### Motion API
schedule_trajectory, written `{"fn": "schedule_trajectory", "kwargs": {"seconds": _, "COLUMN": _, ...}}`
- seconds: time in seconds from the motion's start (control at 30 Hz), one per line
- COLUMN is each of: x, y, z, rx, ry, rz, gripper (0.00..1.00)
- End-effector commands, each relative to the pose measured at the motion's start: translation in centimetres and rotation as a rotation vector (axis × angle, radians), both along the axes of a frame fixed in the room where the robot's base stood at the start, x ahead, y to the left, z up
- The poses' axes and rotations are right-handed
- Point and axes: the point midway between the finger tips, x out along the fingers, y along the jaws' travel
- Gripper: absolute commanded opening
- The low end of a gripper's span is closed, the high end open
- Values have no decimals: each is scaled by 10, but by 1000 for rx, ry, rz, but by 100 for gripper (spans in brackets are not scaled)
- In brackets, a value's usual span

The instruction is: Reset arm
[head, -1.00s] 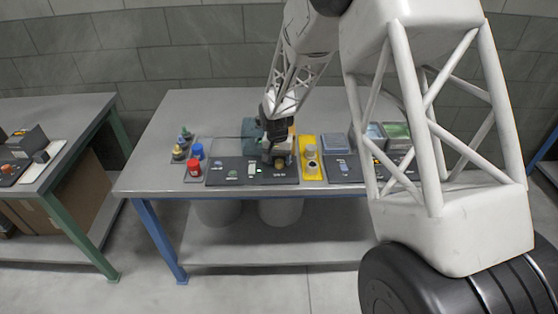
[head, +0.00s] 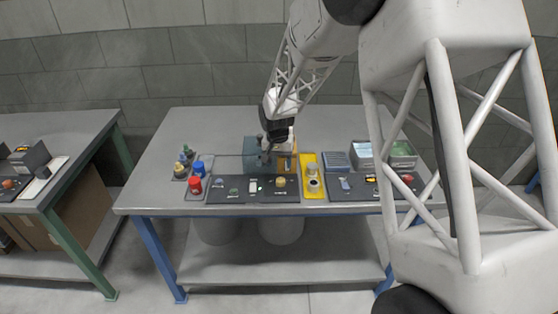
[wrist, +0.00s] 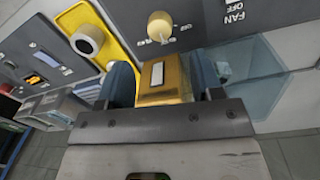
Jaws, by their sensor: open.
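My gripper (head: 277,138) is above the workbench, just behind the dark control panel (head: 235,190). In the wrist view my gripper (wrist: 163,75) has its two blue-grey fingers apart. A gold block (wrist: 165,82) with a pale label shows between the fingers; I cannot tell whether they touch it. In the head view an orange box (head: 288,160) is partly hidden by my gripper. A yellow knob (head: 280,182) on the panel stands clear of my gripper; it also shows in the wrist view (wrist: 160,26), close to a "FAN / OFF" marking.
A translucent teal hood (head: 258,152) stands beside the orange box. Red (head: 195,185) and blue (head: 198,168) canisters are at the left. A yellow plate (head: 313,190) with round parts, a second dark panel (head: 345,191) and bins (head: 402,153) are at the right. The bench's back left is clear.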

Motion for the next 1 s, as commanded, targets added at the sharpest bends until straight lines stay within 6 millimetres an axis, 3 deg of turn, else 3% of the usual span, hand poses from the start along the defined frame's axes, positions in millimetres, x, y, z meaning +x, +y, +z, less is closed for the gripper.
{"fn": "schedule_trajectory", "kwargs": {"seconds": 0.27, "x": -2, "y": -2, "z": 4, "rx": 1, "ry": -2, "rz": 1, "gripper": 60}}
{"fn": "schedule_trajectory", "kwargs": {"seconds": 0.47, "x": -15, "y": -12, "z": 24, "rx": 5, "ry": -12, "rz": 7, "gripper": 60}}
{"fn": "schedule_trajectory", "kwargs": {"seconds": 0.67, "x": -43, "y": -31, "z": 61, "rx": 11, "ry": -32, "rz": 20, "gripper": 60}}
{"fn": "schedule_trajectory", "kwargs": {"seconds": 1.0, "x": -108, "y": -69, "z": 125, "rx": 22, "ry": -70, "rz": 48, "gripper": 60}}
